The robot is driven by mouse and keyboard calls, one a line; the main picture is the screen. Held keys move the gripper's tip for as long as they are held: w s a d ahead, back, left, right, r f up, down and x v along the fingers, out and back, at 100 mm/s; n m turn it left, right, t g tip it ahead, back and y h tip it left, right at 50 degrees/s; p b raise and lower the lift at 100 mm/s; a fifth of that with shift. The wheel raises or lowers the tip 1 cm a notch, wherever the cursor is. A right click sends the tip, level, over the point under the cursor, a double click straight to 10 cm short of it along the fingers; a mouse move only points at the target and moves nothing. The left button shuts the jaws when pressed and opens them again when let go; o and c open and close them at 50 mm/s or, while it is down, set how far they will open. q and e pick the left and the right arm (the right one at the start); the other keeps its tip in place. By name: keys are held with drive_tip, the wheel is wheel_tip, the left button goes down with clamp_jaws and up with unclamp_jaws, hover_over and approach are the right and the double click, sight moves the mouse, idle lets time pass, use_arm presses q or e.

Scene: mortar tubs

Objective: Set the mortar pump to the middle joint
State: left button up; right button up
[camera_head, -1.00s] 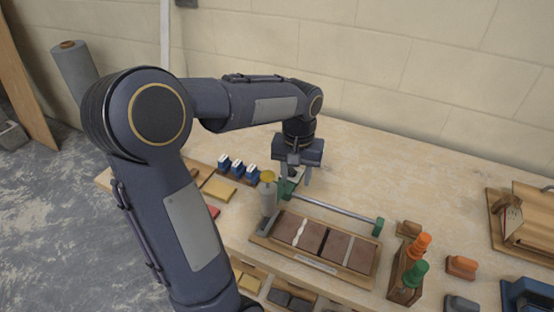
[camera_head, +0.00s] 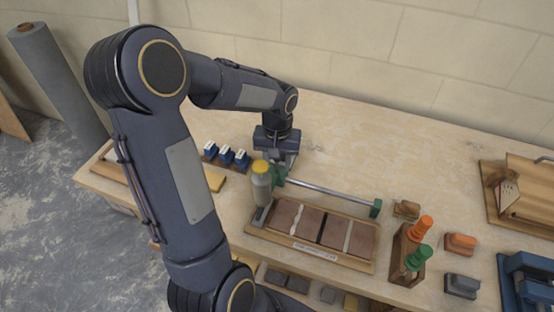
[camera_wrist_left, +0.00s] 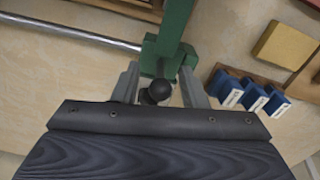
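The mortar pump (camera_head: 261,187) is a grey cylinder with a yellow cap, upright at the left end of a metal rail (camera_head: 330,192) with green ends. It stands by the left edge of the tile board (camera_head: 310,247). The board's left joint (camera_head: 298,219) is pale and wavy, the middle joint (camera_head: 322,229) dark, the right joint (camera_head: 348,237) pale and straight. My left gripper (camera_head: 280,166) is low behind the pump. In the left wrist view its fingers (camera_wrist_left: 158,80) stand apart on both sides of a black knob (camera_wrist_left: 157,92) by a green bracket (camera_wrist_left: 166,48). My right gripper is out of view.
Several blue blocks (camera_head: 226,155) stand left of the pump. A wooden holder with orange and green handled tools (camera_head: 407,252) stands right of the board. The table behind the rail (camera_head: 370,150) is clear.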

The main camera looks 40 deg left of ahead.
use_arm(q)
clamp_jaws()
idle(0.3)
drive_tip(key=w+d+b, duration=0.1)
drive_tip(key=w+d, duration=0.1)
drive_tip(key=d, duration=0.5)
drive_tip(key=w+d+b, duration=0.1)
drive_tip(key=w+d, duration=0.1)
drive_tip(key=d, duration=0.6)
drive_tip(key=shift+w, duration=0.4)
unclamp_jaws()
